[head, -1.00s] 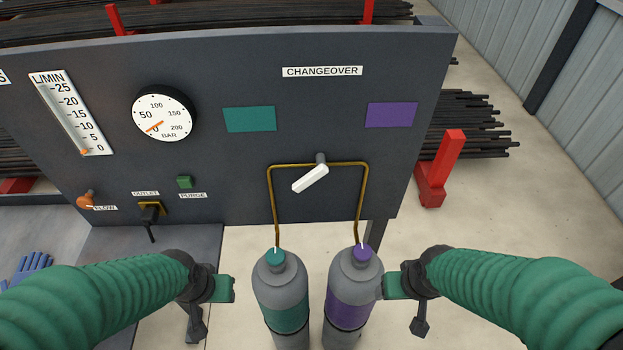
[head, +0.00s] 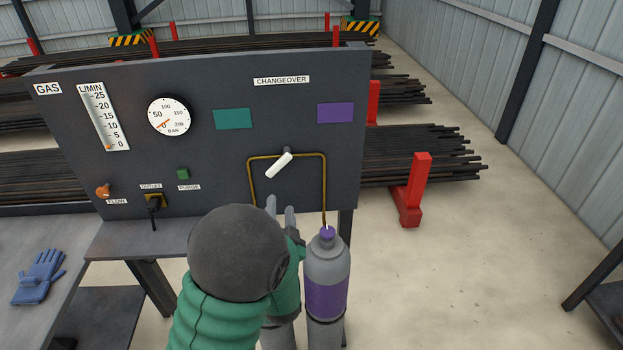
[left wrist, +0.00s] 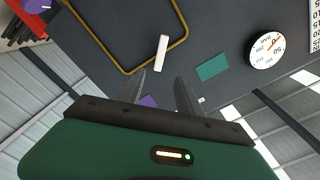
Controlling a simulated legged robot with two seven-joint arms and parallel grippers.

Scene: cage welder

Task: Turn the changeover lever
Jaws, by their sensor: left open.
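The white changeover lever (head: 279,165) sits on the dark gas panel (head: 220,75) under the CHANGEOVER label (head: 281,80). It slants from lower left to upper right, inside the brass pipe loop (head: 251,180). In the left wrist view the lever (left wrist: 161,53) lies just beyond the fingertips. My left gripper (head: 280,206) is open and empty, a little below the lever and apart from it. The gripper (left wrist: 160,85) also shows in the left wrist view, fingers pointing at the panel. A teal plate (head: 233,119) and a purple plate (head: 335,113) flank the lever above. My right gripper is out of view.
A purple-banded gas bottle (head: 327,265) stands below the panel; the teal one is mostly hidden behind my left arm. The outlet (head: 155,200), green purge button (head: 182,173) and orange flow knob (head: 103,190) are left of the lever. A blue glove (head: 39,277) lies on the bench.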

